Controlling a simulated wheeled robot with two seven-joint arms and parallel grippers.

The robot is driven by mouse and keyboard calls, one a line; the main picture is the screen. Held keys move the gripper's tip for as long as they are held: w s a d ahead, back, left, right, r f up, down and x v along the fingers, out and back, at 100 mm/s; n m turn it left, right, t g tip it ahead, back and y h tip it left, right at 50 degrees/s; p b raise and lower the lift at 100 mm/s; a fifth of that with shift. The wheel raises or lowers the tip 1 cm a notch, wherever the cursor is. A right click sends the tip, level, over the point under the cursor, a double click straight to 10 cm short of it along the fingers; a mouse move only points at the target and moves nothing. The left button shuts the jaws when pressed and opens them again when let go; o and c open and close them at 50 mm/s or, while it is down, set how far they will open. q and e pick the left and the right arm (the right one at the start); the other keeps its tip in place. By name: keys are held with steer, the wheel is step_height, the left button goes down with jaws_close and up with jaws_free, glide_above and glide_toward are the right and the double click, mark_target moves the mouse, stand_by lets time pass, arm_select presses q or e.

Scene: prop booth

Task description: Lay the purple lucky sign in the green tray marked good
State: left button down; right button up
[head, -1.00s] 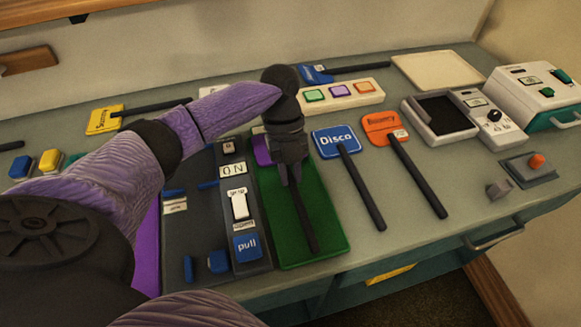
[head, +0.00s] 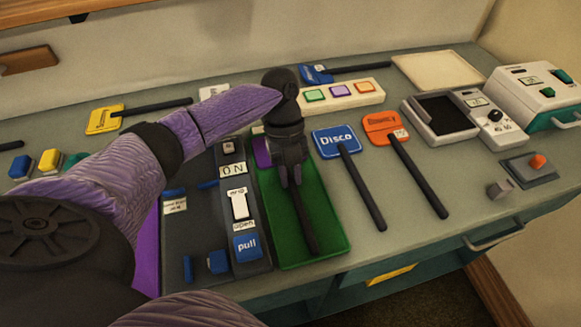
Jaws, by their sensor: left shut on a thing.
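The purple lucky sign (head: 262,152) shows only as a purple edge beside my left gripper (head: 291,181); its lettering is hidden. Its dark handle (head: 306,225) runs from the fingers toward the front of the green tray (head: 328,236). My left gripper points down over the tray's back half and is shut on the handle. The sign is over or in the tray; I cannot tell whether it touches the floor. Any marking on the tray is hidden. My right gripper is not in view.
A dark switch panel (head: 240,203) stands close left of the tray. The blue Disco sign (head: 336,142) and an orange sign (head: 382,127) lie to the right. A button box (head: 341,92) is behind.

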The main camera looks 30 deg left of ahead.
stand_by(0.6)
arm_select(q)
steer(key=shift+c, duration=1.7)
jaws_free()
step_height(320, 180, up, 8)
steer(key=p, duration=0.7)
steer(key=shift+p, duration=0.3)
steer(key=shift+f, duration=0.1)
